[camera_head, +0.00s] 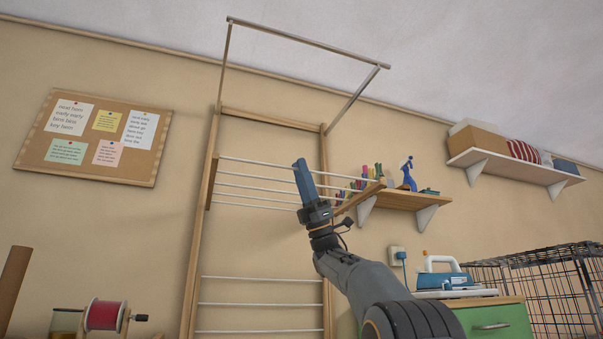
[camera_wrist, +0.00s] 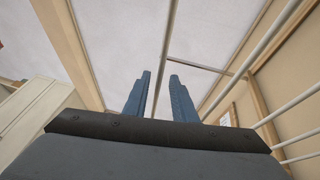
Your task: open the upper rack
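A tall wooden wall frame (camera_head: 198,215) holds a set of several white rods (camera_head: 250,182) at mid height. At the top, a bar on two side arms (camera_head: 308,46) juts out and up. My gripper (camera_head: 299,166) points up in front of the rods and hides part of them. In the wrist view its two blue fingers (camera_wrist: 159,75) are apart, and a white rod (camera_wrist: 167,50) runs through the gap between them; whether they touch it I cannot tell.
Lower white rods (camera_head: 262,304) lie near the wall. A shelf with small items (camera_head: 405,200) is right of the frame. An iron (camera_head: 446,276) stands on a green cabinet (camera_head: 497,325), beside a wire cage (camera_head: 540,285). A corkboard (camera_head: 95,135) hangs left.

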